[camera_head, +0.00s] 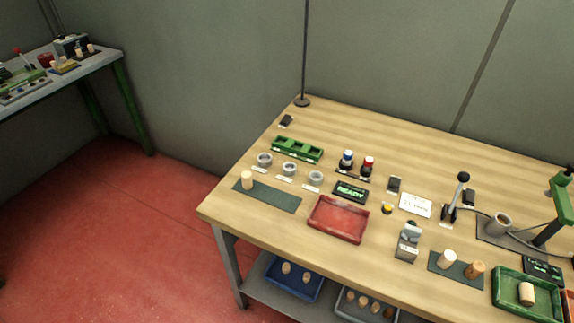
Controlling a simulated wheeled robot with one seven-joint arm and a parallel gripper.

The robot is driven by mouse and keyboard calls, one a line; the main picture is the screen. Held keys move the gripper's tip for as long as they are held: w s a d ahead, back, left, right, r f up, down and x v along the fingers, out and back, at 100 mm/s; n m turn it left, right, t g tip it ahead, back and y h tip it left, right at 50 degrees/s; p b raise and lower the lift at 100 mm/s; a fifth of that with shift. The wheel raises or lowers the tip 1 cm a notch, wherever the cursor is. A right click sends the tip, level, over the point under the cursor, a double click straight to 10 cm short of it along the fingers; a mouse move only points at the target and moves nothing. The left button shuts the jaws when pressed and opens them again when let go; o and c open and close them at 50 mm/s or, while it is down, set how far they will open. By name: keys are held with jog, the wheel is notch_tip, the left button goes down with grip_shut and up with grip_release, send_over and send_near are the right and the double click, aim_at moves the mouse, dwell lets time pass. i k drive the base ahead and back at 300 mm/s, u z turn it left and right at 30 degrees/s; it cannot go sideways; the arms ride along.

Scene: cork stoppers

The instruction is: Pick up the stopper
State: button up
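Several cork stoppers are in view, and I cannot tell which one the task means. One pale stopper (247,180) stands upright at the left end of a dark green mat (275,199). A pale stopper (446,259) and a browner stopper (474,270) stand on another dark mat (443,270) at the right. Another stopper (526,293) is in a green tray (505,303). More stoppers are in a blue bin (304,292) and a grey bin (340,303) on the lower shelf. My gripper is not in view.
A wooden workbench (380,134) holds an empty red tray (338,218), a green rack (297,150), grey rings (289,168), a display (350,191), a lever (453,200) and a green press (563,200). A second table (105,62) stands far left. Red floor (130,240) lies clear between them.

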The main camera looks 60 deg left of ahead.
aim_at(246, 178)
jog(key=u, duration=0.05)
jog(key=i, duration=0.45)
jog(key=u, duration=2.95)
jog(key=k, duration=0.5)
jog(key=z, duration=1.15)
jog(key=i, duration=0.3)
jog(key=u, duration=0.3)
